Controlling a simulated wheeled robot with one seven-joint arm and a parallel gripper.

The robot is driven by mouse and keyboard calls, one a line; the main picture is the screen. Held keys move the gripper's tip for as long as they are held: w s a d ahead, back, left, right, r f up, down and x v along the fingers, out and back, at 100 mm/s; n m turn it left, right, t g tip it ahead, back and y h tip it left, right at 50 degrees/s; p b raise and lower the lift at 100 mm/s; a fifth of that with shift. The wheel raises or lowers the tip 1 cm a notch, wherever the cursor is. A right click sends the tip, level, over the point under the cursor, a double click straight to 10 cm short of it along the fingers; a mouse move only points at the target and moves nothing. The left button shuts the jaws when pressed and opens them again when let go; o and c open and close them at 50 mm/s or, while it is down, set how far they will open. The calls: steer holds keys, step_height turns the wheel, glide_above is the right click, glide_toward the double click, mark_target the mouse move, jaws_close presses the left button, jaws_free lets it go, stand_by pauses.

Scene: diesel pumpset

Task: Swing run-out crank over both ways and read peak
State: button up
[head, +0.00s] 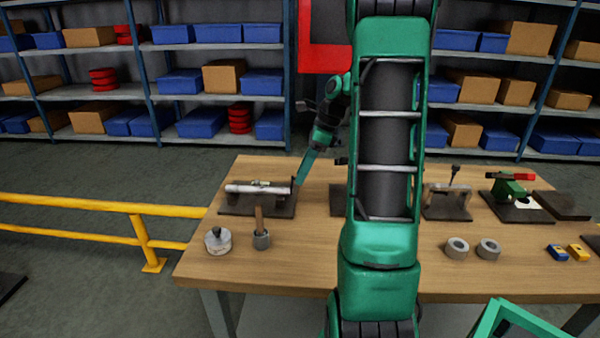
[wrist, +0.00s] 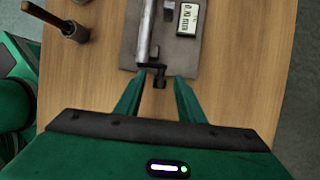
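A grey shaft (wrist: 147,35) lies on a dark base plate (wrist: 185,55) in the wrist view. A small dark crank (wrist: 155,76) sits at its near end. A white readout card (wrist: 188,19) lies beside the shaft; its text is sideways and small, perhaps starting 0.70. In the head view the shaft (head: 258,188) is on the plate (head: 252,210) at the table's left. My gripper (wrist: 160,84) is open, its fingers apart on either side of the crank's end, with gaps visible. In the head view my gripper (head: 304,167) is at the plate's right end.
A wooden-handled tool in a round cup (head: 261,240) and a grey round part (head: 218,240) stand in front of the plate. Two grey rings (head: 458,248) and a green device (head: 510,190) are further right. My green column hides the table's middle. A yellow rail (head: 145,240) stands left.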

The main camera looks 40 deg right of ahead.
jaws_close()
steer(key=shift+s+a+r, duration=0.1)
steer(key=shift+s+a, duration=0.05)
stand_by(0.6)
steer(key=shift+s+a+r+n+t+h, duration=0.2)
steer(key=shift+s+a+t+h, duration=0.15)
steer(key=shift+t+h, duration=0.35)
steer(key=shift+s+a+r+n+t+h, duration=0.1)
steer(key=shift+s+a+n+t+h, duration=0.1)
steer(key=shift+s+a+t+h, duration=0.35)
steer(key=shift+s+a+r+n+t+h, duration=0.15)
steer(key=shift+a+n+t+h, duration=0.05)
steer(key=shift+t+h, duration=0.6)
steer(key=shift+c, duration=1.2)
jaws_free()
steer(key=shift+o, duration=1.2)
